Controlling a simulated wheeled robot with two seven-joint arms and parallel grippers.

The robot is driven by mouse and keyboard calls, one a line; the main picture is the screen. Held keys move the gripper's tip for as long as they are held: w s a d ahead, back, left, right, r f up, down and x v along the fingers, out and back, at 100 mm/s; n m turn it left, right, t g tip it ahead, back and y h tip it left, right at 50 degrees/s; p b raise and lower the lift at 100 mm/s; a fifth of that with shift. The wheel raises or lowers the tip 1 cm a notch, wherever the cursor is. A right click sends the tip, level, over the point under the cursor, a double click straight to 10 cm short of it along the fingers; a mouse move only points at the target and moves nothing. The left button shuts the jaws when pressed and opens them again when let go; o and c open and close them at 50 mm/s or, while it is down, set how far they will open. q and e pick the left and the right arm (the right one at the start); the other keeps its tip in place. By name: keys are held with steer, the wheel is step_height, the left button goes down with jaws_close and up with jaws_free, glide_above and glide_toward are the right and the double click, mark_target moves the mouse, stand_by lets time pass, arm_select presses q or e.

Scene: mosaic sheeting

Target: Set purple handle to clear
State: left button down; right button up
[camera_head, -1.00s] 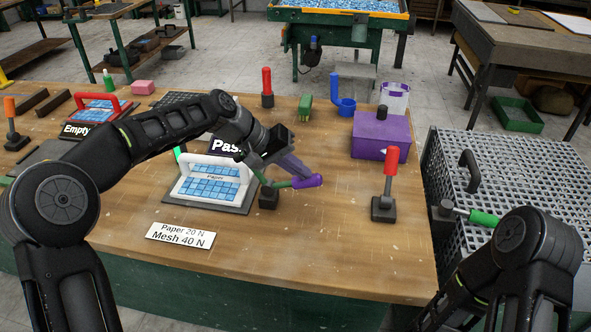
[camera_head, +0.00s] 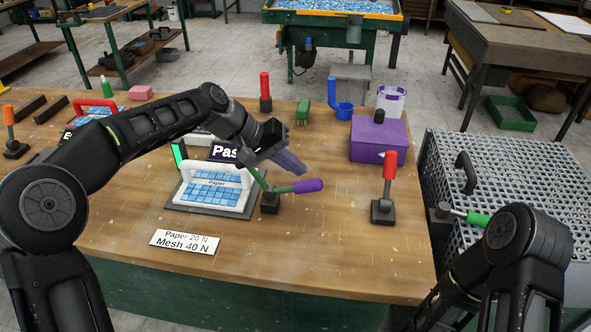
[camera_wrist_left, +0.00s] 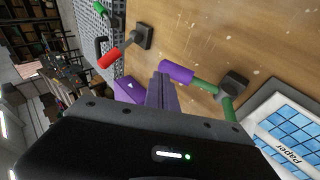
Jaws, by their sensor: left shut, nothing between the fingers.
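The purple handle (camera_head: 308,186) is a purple grip on a green bar, mounted on a dark base (camera_head: 270,203) beside the paper mosaic sheet. The grip lies nearly level and points right, and another green piece (camera_head: 257,177) runs up-left from the base. My left gripper (camera_head: 297,168) is shut and empty, its purple-tinted fingers just above and behind the grip. In the left wrist view the shut fingers (camera_wrist_left: 162,92) are close beside the purple grip (camera_wrist_left: 177,72); I cannot tell whether they touch. My right gripper is outside the views.
The paper mosaic frame (camera_head: 216,190) with a white handle stands left of the lever. A red-handled lever (camera_head: 390,170) and a purple box (camera_head: 378,139) stand to the right. A label card (camera_head: 185,241) lies in front. The front middle of the table is clear.

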arm_select(q)
steer(key=s+a+r+b, duration=0.1)
steer(key=s+a+r, duration=0.1)
steer(key=r, duration=0.6)
steer(key=shift+a+r, duration=0.3)
steer(key=shift+a, duration=0.45)
